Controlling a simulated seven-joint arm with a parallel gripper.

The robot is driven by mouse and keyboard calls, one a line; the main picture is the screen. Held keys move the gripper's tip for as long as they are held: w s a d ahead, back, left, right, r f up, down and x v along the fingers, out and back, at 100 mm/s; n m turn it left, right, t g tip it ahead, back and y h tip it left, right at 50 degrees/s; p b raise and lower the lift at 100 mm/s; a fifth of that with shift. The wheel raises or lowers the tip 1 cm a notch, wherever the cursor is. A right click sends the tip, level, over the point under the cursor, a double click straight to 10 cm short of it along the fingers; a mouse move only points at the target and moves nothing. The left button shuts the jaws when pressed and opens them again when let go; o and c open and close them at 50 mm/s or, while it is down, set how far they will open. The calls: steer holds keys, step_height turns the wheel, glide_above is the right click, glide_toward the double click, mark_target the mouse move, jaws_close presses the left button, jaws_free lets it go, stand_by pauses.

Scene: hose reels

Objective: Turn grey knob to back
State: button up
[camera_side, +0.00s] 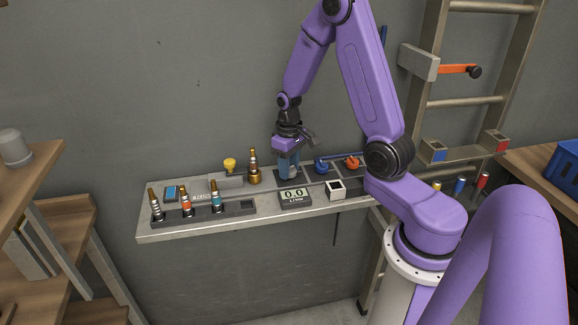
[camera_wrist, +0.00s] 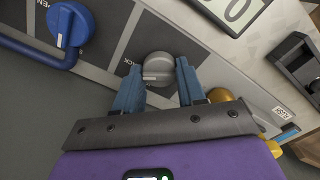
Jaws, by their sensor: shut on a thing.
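The grey knob (camera_wrist: 158,68) is a round knob on a dark panel square, seen in the wrist view. It carries a pale mark on its left side, near a partly cut-off label that ends in "CK". My gripper (camera_wrist: 158,88) has its two blue fingers on either side of the knob, shut on it. In the side view my gripper (camera_side: 288,172) points down at the shelf, and its fingers hide the knob there.
A blue knob (camera_side: 321,166) and an orange knob (camera_side: 352,162) sit right of my gripper. A brass nozzle (camera_side: 254,170) stands close on its left. A counter display (camera_side: 293,195) and a white open box (camera_side: 336,189) are in front. A nozzle rack (camera_side: 235,208) lies front left.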

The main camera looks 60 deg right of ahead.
stand_by(0.5)
steer(key=o, duration=1.1)
steer(key=shift+c, duration=0.2)
steer(key=shift+r, duration=0.1)
step_height(320, 180, up, 17)
steer(key=shift+r, duration=0.15)
steer(key=s+a+f+n, duration=0.3)
steer(key=s+a+n, duration=0.6)
steer(key=s+a, duration=0.65)
steer(key=s+a+f+n, duration=0.2)
steer(key=s+n, duration=0.2)
steer(key=s, duration=0.3)
steer(key=shift+s+a, duration=0.25)
steer(key=shift+a, duration=0.15)
